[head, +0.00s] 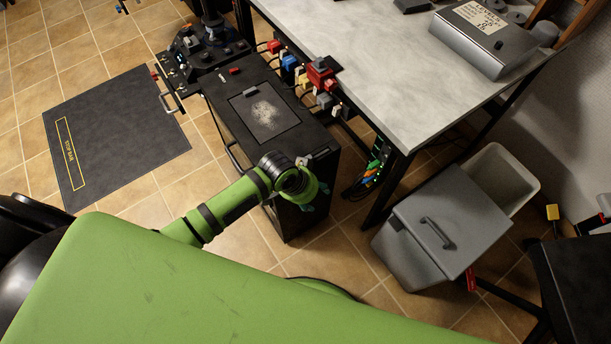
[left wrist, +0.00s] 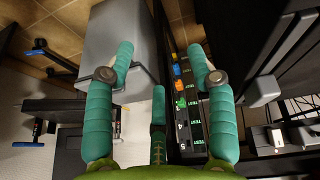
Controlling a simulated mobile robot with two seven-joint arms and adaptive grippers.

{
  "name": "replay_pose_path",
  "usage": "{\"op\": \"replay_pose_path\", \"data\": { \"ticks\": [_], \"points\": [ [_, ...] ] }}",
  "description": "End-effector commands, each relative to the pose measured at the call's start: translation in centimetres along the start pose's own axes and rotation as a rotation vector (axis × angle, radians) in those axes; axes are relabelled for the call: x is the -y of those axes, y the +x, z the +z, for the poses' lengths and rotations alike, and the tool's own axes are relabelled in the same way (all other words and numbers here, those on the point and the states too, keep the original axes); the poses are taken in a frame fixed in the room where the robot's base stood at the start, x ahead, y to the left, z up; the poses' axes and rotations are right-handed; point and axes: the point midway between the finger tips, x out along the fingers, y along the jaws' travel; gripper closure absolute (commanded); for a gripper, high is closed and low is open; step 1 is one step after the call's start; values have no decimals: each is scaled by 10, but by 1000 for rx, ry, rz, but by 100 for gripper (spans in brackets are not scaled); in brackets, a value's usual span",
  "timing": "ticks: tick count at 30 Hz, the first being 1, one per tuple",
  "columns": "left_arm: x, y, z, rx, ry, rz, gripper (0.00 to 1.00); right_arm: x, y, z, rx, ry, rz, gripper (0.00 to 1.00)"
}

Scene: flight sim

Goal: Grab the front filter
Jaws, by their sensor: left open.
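A black computer-like case (head: 228,113) stands on the floor beside the desk, with a dusty grey filter panel (head: 266,112) on its top. I cannot make out a separate front filter; the case's lower faces are dark and partly hidden by my arm. My left gripper (head: 312,203) is low beside the case's near right side, mostly hidden by its green wrist. In the left wrist view the gripper's (left wrist: 160,75) teal fingers are spread with nothing between them. Behind them is a black strip (left wrist: 192,125) with coloured plugs and TEST labels. My right gripper is not in view.
A grey-topped desk (head: 385,75) with coloured plugs along its edge stands right of the case. A grey lidded bin (head: 415,225) stands right of my gripper and shows in the left wrist view (left wrist: 112,45). A black mat (head: 115,135) lies on the tiles at left.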

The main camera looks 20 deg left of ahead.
Motion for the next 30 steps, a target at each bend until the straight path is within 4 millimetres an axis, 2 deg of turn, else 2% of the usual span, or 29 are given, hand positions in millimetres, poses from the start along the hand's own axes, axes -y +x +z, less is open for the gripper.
{"op": "replay_pose_path", "data": {
  "ticks": [1, 3, 9, 13, 18, 23, 30],
  "points": [
    [2, -7, -16, 3, 49, 7, 44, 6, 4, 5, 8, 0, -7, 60],
    [3, -17, -33, 16, 105, 21, 44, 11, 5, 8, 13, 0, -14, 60],
    [22, -47, -64, 98, 244, 24, 44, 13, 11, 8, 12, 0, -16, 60],
    [43, -70, -72, 175, 305, 5, 44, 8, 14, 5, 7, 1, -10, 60],
    [63, -92, -73, 251, 334, -14, 44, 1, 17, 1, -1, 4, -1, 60],
    [68, -89, -70, 275, 337, -16, 44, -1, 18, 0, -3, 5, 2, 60],
    [69, -61, -62, 275, 337, -15, 44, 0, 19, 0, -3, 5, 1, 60]
  ]
}}
